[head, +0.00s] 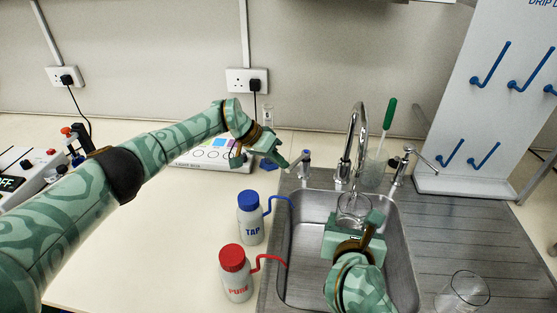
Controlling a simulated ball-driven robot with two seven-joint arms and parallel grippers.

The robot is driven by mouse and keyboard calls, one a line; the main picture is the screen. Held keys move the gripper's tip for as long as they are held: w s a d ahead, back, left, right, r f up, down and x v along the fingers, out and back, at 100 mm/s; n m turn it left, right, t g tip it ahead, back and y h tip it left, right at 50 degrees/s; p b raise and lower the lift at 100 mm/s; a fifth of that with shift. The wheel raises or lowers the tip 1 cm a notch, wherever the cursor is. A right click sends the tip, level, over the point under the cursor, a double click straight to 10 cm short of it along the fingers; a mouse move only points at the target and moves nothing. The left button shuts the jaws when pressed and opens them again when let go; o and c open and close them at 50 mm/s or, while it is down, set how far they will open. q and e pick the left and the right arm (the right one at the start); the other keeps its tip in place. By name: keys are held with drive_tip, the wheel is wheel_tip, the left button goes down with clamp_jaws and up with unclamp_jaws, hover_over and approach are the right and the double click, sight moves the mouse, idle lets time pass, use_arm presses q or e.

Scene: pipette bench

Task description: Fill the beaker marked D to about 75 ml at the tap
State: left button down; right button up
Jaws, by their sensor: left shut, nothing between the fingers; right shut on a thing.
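A clear glass beaker (353,207) is upright in my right gripper (352,226), over the sink basin and below the spout of the swan-neck tap (348,150). The gripper is shut on it. No letter on it can be read, and I cannot tell its water level or whether water runs. My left gripper (282,161) is shut and empty, just left of the tap's left lever (304,159). I cannot tell whether it touches the lever. The right lever (402,164) is clear of both grippers.
A blue-capped TAP bottle (251,220) and a red-capped PURE bottle (236,274) stand left of the sink (302,284). Another clear glass vessel (462,293) stands on the draining board (450,228). A green-handled brush (389,114) stands behind the sink, near a pegboard (485,100).

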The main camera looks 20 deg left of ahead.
sight(292, 169)
use_arm(q)
drive_tip(key=shift+d, duration=0.1)
drive_tip(key=shift+s+d, duration=0.4)
drive_tip(key=shift+d, duration=0.5)
drive_tip(key=shift+s+d, duration=0.35)
drive_tip(key=shift+d, duration=0.65)
use_arm(e)
drive_tip(key=shift+a, duration=0.1)
use_arm(q)
drive_tip(key=shift+s+d, duration=0.1)
drive_tip(key=shift+d, duration=0.05)
drive_tip(key=shift+f, duration=0.1)
